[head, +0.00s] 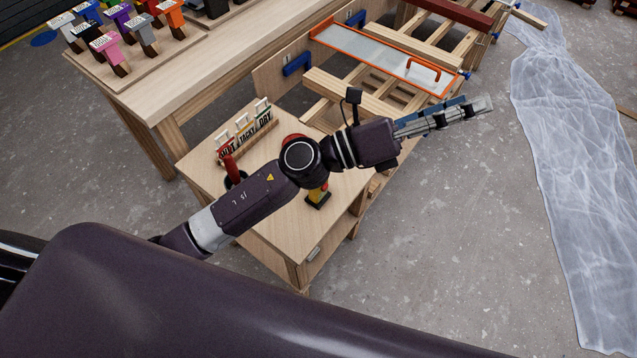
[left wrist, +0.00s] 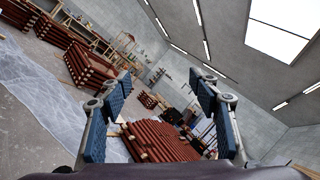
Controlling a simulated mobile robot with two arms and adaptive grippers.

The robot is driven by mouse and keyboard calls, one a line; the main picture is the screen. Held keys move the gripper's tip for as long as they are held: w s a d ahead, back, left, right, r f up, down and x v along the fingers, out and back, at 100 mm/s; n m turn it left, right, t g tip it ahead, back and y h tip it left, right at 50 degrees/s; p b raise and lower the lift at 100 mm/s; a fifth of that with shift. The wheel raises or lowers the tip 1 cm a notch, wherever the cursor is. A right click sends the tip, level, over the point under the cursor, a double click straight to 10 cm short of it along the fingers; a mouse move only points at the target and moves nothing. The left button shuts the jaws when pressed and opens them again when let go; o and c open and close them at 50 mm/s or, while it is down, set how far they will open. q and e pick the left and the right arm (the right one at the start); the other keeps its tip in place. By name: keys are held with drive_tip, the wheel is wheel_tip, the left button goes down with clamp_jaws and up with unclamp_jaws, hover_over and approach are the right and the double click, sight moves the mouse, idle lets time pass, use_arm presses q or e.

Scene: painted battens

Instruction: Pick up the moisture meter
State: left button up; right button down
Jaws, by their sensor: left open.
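A small yellow and black device (head: 318,198), which looks like the moisture meter, stands on the low wooden side table (head: 285,240). My left arm passes over it and hides its upper part. My left gripper (head: 470,108) is stretched out to the right, beyond the table and over the floor, well apart from the device. In the left wrist view the gripper (left wrist: 160,84) is open, with blue pads wide apart and nothing between them. The device does not show in that view. My right gripper is in neither view.
A rack of labelled cards (head: 245,132) and a red-handled item (head: 230,168) stand on the same table. A bench holding an orange-rimmed tray (head: 385,58) is behind it. Plastic sheeting (head: 575,170) covers floor at right. Stacked red-brown battens (left wrist: 160,141) show in the wrist view.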

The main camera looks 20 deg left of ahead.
use_arm(q)
drive_tip(key=s+f+m+g+y, duration=0.25)
drive_tip(key=f+m+g, duration=0.25)
drive_tip(key=f+m, duration=0.35)
drive_tip(key=s+f+m+g+y, duration=0.2)
drive_tip(key=f+m+g+y, duration=0.2)
drive_tip(key=f+m+g, duration=0.4)
drive_tip(key=w+a+f+m+y, duration=0.1)
drive_tip(key=w+a+f+y, duration=0.1)
drive_tip(key=a, duration=0.5)
drive_tip(key=w+a+f+t+y, duration=0.1)
drive_tip(key=w+a+f+y, duration=0.1)
drive_tip(key=a+f+y, duration=0.2)
drive_tip(key=w+a+f+m+t+y, duration=0.1)
drive_tip(key=a+f+y, duration=0.3)
drive_tip(key=a, duration=0.8)
drive_tip(key=shift+w+a+m+y, duration=0.25)
drive_tip(key=shift+w+m+y, duration=0.15)
drive_tip(key=shift+y, duration=0.55)
drive_tip(key=shift+a+f, duration=0.2)
drive_tip(key=shift+f, duration=0.05)
drive_tip(key=f+p, duration=0.1)
drive_tip(key=f, duration=0.5)
drive_tip(key=shift+s+d+f+p, duration=0.1)
drive_tip(key=shift+d+f+p, duration=0.1)
drive_tip(key=shift+p, duration=0.2)
drive_tip(key=shift+f, duration=0.4)
drive_tip(key=shift+c, duration=0.3)
